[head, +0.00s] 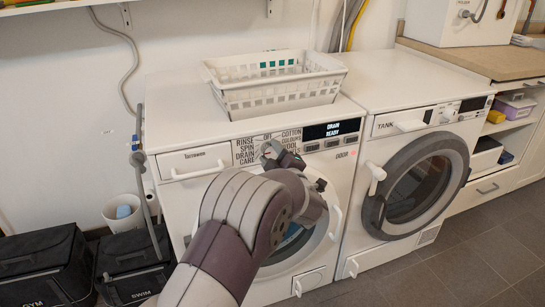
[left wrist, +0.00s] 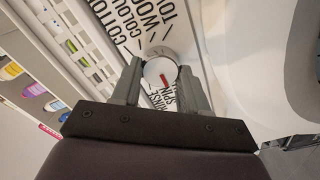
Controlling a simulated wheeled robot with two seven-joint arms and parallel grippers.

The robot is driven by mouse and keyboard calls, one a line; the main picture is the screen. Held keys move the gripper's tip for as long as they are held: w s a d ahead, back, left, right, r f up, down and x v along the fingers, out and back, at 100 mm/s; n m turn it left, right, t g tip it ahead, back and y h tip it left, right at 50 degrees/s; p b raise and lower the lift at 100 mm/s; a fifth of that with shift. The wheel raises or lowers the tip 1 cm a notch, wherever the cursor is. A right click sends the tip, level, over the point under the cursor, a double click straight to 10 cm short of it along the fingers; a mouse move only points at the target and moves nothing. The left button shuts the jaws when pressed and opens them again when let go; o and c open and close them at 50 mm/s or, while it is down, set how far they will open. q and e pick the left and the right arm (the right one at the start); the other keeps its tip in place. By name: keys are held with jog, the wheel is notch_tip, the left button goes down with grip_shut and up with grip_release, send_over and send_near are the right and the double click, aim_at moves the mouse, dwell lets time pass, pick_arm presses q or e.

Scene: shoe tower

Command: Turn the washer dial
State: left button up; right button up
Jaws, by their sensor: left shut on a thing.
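The left washer (head: 190,162) is white, with a dial on its control panel ringed by words such as RINSE, SPIN, DRAIN, CARE, OFF and COTTON. The dial (head: 267,148) is mostly hidden by my left gripper (head: 281,157) in the head view. In the left wrist view the dial (left wrist: 160,72) is a round pale knob with a red mark, between the two fingers of my left gripper (left wrist: 162,85). The fingers are shut on its sides. The display (head: 333,128) right of the dial reads DRAIN READY. My right gripper is not in view.
A white plastic basket (head: 275,83) stands on top of the washer. A second machine (head: 415,165) with a round dark door stands to the right. The grey floor (head: 470,255) at front right is clear.

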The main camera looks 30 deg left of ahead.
pick_arm(q)
jog(key=shift+f, duration=0.1)
jog(key=o, duration=1.1)
jog(key=shift+c, duration=0.2)
jog(key=p+v, duration=0.3)
jog(key=v, duration=0.9)
jog(key=shift+s+d, duration=0.25)
jog(key=shift+s, duration=0.05)
